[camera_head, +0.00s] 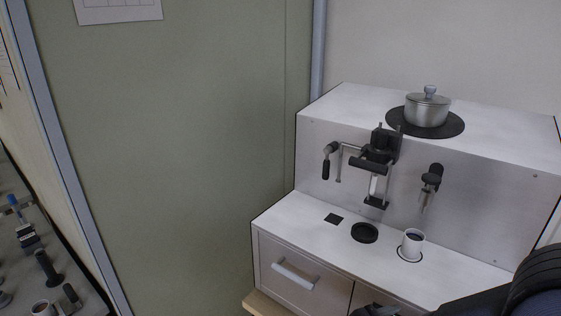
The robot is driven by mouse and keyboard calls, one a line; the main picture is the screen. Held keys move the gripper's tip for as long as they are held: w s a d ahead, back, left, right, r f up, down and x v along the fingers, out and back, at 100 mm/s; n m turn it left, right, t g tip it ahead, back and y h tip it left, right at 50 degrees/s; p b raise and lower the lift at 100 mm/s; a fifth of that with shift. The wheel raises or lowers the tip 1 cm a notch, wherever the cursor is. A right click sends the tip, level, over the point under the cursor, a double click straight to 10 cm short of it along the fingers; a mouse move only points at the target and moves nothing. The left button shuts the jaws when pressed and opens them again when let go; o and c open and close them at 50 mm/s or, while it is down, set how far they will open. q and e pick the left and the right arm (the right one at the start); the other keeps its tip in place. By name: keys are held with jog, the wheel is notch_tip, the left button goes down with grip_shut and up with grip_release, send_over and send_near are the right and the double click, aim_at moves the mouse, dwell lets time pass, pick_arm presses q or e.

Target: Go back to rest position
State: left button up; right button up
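My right arm comes in at the bottom right corner. The dark tip of my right gripper (374,310) shows at the bottom edge, in front of the analyser's lower front. Most of it is cut off, so I cannot tell whether it is open or holds anything. My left gripper is not in view. The white soil analyser (324,178) stands on the right. A metal pot with a lid (427,107) sits on a black disc on its top. A white cup with dark contents (412,243) stands upright on its lower ledge.
A black-handled lever assembly (376,160) and a dark nozzle (431,185) stick out from the analyser's front. A black round pad (364,232) lies on the ledge, above a drawer handle (294,277). A green panel (180,150) fills the middle. Several tools lie at far left.

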jog(key=s+d+f+m+g+y, duration=0.2)
jog(key=s+f+m+g+y, duration=0.1)
jog(key=s+m+g+y, duration=0.15)
jog(key=s+d+f+m+g+y, duration=0.2)
jog(key=s+m+g+y, duration=0.15)
jog(key=s+m, duration=0.25)
jog(key=a+r+m+t+y, duration=0.5)
jog(key=m+t+y, duration=0.2)
jog(key=m, duration=0.5)
jog(key=shift+s+a+r+m+y, duration=0.15)
jog(key=shift+s+a+m+y, duration=0.15)
jog(key=shift+y, duration=0.4)
